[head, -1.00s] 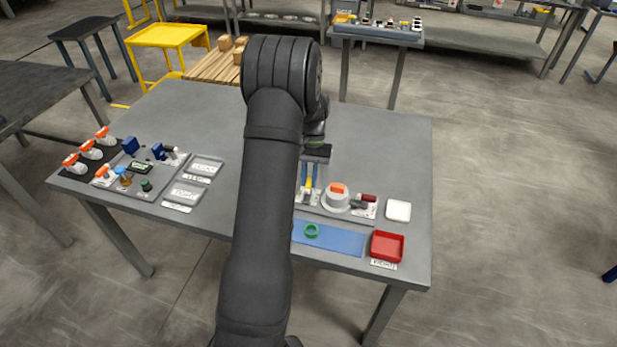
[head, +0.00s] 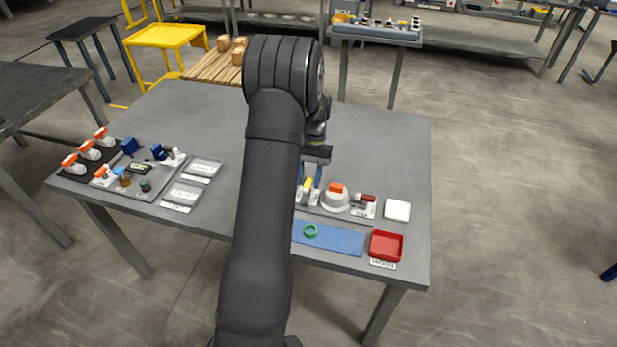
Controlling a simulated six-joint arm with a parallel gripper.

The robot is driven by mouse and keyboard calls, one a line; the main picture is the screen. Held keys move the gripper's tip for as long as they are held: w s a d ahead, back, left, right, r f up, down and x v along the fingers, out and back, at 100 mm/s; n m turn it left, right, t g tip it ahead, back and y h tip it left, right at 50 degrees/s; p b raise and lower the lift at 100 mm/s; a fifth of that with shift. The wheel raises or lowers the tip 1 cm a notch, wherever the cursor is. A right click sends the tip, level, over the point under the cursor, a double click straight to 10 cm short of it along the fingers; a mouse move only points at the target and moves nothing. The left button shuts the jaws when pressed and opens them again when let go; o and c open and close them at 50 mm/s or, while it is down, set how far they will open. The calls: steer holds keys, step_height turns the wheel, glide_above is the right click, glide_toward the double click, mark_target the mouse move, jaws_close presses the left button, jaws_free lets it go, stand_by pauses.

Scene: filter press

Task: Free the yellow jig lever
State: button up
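The yellow jig lever (head: 308,184) shows as a small yellow piece near the middle of the table, just right of my arm. Small white parts stand close around it, and my arm hides what lies to its left. My gripper (head: 309,179) points down over the lever. I see a gap between fingers and lever, but contact lower down is too small to tell.
A white round fixture with an orange top (head: 336,199) stands close right of the lever. A dark red-handled part (head: 366,198), a white square (head: 397,210) and a red tray (head: 386,246) lie further right. A green ring (head: 310,231) lies on a blue mat (head: 345,239) in front.

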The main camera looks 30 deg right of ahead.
steer(key=v, duration=1.7)
steer(key=shift+r, duration=0.15)
steer(key=shift+w, duration=0.15)
steer(key=x, duration=1.7)
steer(key=shift+f, duration=0.2)
steer(key=shift+r, duration=0.1)
